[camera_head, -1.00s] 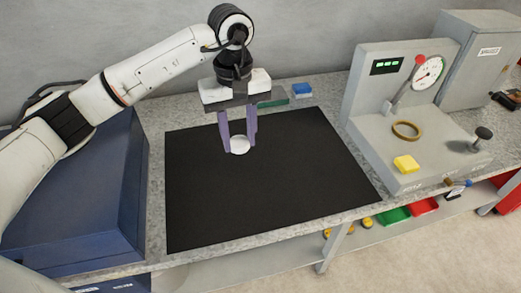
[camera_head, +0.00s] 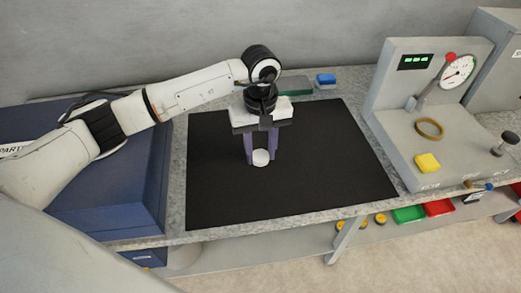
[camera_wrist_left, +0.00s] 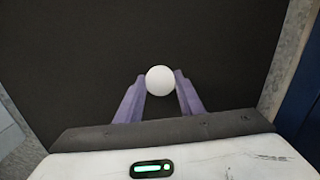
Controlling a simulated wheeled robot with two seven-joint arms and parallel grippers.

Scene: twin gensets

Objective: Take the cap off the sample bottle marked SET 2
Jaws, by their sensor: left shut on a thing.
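My left gripper (camera_head: 261,157) points down over the black mat (camera_head: 330,185), its purple fingers shut on a small round white thing. This white cap-like disc (camera_head: 261,158) sits between the fingertips. In the left wrist view the white disc (camera_wrist_left: 160,80) shows as a plain circle between the fingertips (camera_wrist_left: 160,82), with no marking visible. I cannot tell whether a bottle body is under it, or whether it touches the mat. No SET 2 label is readable. My right gripper is not in view.
A blue case (camera_head: 120,190) stands left of the mat. A blue-and-white block (camera_head: 325,81) lies behind the mat. Most of the mat is bare.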

